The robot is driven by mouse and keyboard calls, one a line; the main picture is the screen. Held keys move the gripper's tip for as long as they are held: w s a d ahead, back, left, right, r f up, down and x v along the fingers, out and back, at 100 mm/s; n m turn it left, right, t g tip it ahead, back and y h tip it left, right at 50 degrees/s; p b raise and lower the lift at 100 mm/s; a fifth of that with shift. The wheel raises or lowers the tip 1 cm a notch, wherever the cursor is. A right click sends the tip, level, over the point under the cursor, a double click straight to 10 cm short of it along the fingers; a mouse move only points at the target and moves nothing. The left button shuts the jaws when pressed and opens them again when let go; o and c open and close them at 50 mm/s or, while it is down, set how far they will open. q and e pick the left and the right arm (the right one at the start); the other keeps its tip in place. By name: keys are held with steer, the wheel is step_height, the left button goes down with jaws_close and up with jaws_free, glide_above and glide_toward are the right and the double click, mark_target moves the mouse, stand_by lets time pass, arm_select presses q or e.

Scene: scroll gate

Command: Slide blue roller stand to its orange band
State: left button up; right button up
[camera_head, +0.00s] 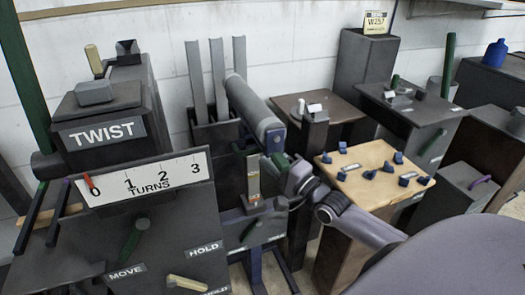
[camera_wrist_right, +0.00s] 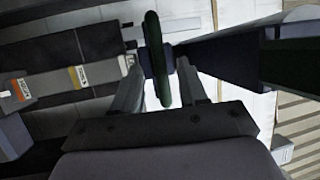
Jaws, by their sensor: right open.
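My right gripper (camera_head: 272,165) reaches in from the right to the front of the central dark stand. In the right wrist view the right gripper (camera_wrist_right: 158,75) is open, with one finger on each side of an upright dark green handle (camera_wrist_right: 157,55). A small blue block (camera_wrist_right: 149,63) sits at that handle; I cannot tell whether the fingers touch either. A grey strip (camera_wrist_right: 60,84) with an orange mark (camera_wrist_right: 20,90) and a yellowish mark lies to the left. The strip also shows in the head view (camera_head: 253,178). Which part is the blue roller stand is unclear. My left gripper is not in view.
A TWIST box (camera_head: 105,125) and a turns scale (camera_head: 150,178) stand on the left. A grey roller (camera_head: 252,108) is behind my gripper. A wooden-topped stand with several blue knobs (camera_head: 372,172) is close on the right. Free room around my gripper is small.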

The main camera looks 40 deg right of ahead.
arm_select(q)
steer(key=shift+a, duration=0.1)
arm_select(e)
steer(key=shift+v, duration=1.75)
steer(key=shift+r, duration=0.1)
arm_select(q)
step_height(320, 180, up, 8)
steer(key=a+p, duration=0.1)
steer(key=p, duration=1)
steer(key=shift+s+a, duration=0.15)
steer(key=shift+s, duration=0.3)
arm_select(e)
steer(key=s+a+f+n+g, duration=0.4)
steer(key=s+a+n, duration=0.3)
steer(key=s+n, duration=0.2)
steer(key=s+a+f+n+g+h, duration=0.1)
steer(key=s+a+f+n+g, duration=0.4)
steer(key=s, duration=0.5)
steer(key=a+f+n, duration=0.2)
steer(key=a+n, duration=0.1)
steer(key=shift+a+n, duration=0.3)
steer(key=shift+n, duration=0.1)
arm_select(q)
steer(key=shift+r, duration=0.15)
arm_select(e)
steer(key=shift+f, duration=0.1)
